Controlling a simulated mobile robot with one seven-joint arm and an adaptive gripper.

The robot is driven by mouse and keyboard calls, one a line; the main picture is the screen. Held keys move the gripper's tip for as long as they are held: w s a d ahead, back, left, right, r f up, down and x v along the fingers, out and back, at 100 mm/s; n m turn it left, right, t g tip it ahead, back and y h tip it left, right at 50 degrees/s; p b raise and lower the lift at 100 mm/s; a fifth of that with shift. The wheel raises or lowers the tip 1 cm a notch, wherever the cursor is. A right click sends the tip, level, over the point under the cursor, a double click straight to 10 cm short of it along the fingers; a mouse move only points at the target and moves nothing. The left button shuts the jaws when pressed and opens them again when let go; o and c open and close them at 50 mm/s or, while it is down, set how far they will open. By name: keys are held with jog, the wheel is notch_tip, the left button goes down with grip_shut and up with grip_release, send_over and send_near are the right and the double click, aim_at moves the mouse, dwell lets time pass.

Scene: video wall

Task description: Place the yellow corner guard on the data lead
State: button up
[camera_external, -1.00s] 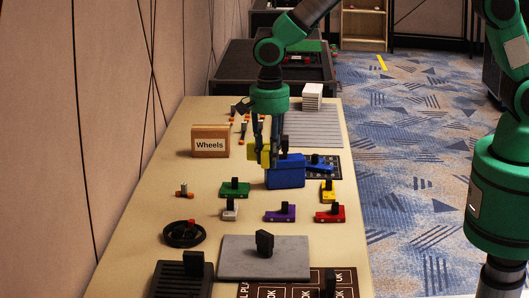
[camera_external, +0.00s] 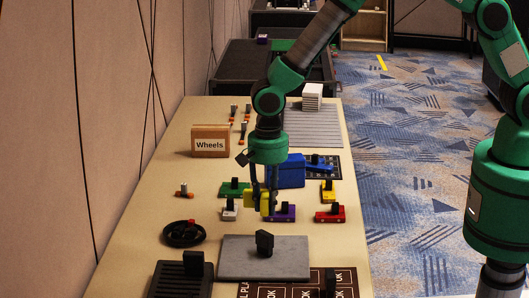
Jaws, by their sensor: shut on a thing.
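My gripper (camera_external: 261,207) is shut on the yellow corner guard (camera_external: 251,202) and holds it upright over the table, between the small white block (camera_external: 230,208) and the purple block (camera_external: 282,214). The guard partly shows on both sides of the fingers. From this angle I cannot tell its height above the table or whether it touches the purple block. I cannot make out which thing is the data lead.
A blue box (camera_external: 290,172) stands just behind. Green (camera_external: 230,188), yellow (camera_external: 328,191) and red (camera_external: 330,215) blocks with dark knobs are around. In front lie a grey slab (camera_external: 235,262) and a dark wheel (camera_external: 172,239). A Wheels box (camera_external: 210,150) stands back left.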

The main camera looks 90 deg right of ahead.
dwell(0.3)
jog(key=b, duration=0.2)
send_over(208, 239)
jog(key=shift+w+d+f, duration=0.1)
jog(key=shift+d+f, duration=0.15)
jog(key=shift+f, duration=0.5)
jog(key=shift+f+b, duration=0.75)
jog(key=shift+f, duration=1)
jog(key=shift+f, duration=0.15)
jog(key=o, duration=1.1)
jog(key=shift+c, duration=0.2)
